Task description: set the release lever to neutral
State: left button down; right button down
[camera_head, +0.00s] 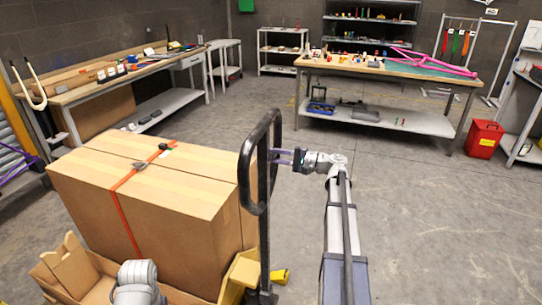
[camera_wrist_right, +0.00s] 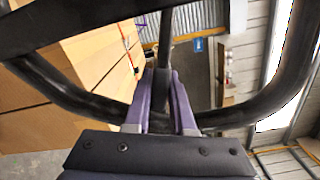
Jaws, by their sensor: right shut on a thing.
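The black looped handle (camera_head: 245,165) of a pallet jack stands upright at the picture's middle. It also fills much of the right wrist view (camera_wrist_right: 70,95). My right gripper (camera_head: 276,156) reaches into the handle loop from the right. In the right wrist view its purple fingers (camera_wrist_right: 162,85) are closed around a thin dark piece inside the loop, which looks like the release lever (camera_wrist_right: 163,76). The fingers hide most of that lever, so its setting cannot be read. My left arm shows only at the bottom edge; its gripper is out of view.
A large strapped cardboard box (camera_head: 150,190) stands just left of the handle. A yellow part of the jack (camera_head: 243,270) is at its foot. Workbenches (camera_head: 385,75) stand further back, with a red bin (camera_head: 485,139) at right. The floor right of my arm is clear.

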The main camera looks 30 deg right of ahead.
jog(key=shift+w+d+r+n+p, duration=0.1)
jog(key=shift+r+n+p, duration=0.6)
jog(key=shift+n, duration=0.2)
jog(key=shift+r+n+p, duration=0.35)
jog(key=shift+r+n, duration=0.1)
jog(key=shift+n, duration=0.55)
jog(key=c, duration=0.8)
grip_release()
jog(key=shift+o, duration=0.2)
jog(key=shift+d, duration=0.1)
jog(key=v, duration=0.7)
jog(key=shift+s+d, duration=0.2)
jog(key=shift+s, duration=0.1)
